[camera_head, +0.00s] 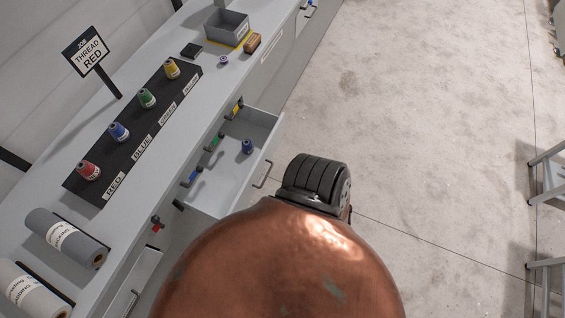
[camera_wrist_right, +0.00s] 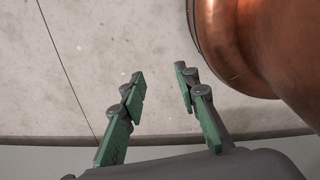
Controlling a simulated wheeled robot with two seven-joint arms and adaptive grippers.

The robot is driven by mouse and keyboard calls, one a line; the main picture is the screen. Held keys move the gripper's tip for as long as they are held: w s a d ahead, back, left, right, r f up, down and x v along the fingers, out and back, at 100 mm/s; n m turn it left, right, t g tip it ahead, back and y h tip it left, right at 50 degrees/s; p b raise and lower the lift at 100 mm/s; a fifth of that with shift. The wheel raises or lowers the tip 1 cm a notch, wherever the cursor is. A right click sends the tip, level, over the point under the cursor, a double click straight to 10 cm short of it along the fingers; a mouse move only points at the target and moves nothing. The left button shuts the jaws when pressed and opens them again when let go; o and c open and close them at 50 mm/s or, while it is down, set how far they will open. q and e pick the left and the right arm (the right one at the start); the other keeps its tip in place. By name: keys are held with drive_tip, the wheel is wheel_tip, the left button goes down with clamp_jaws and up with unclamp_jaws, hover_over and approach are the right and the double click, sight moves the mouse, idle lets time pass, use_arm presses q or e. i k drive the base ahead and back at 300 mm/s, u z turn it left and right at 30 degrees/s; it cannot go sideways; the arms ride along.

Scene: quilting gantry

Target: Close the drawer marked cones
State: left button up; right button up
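A grey drawer (camera_head: 265,134) stands pulled out from the front of the long worktop, with a bar handle (camera_head: 262,174) on its outer face. I cannot read a mark on it. A small blue cone (camera_head: 247,147) is inside the drawer. My left gripper is not seen.
The worktop (camera_head: 135,180) carries a dark rack (camera_head: 104,152) with red, blue, green and yellow thread cones, a sign reading THREAD RED (camera_head: 86,54), rolls (camera_head: 66,238) and a grey bin (camera_head: 227,25). A metal stand (camera_head: 548,190) is at right. The floor between is clear.

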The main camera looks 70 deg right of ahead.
sight(230, 178)
drive_tip(key=z, duration=0.7)
drive_tip(key=k, duration=1.15)
drive_tip(key=z, duration=1.15)
drive_tip(key=i, duration=0.55)
drive_tip(key=z, duration=0.05)
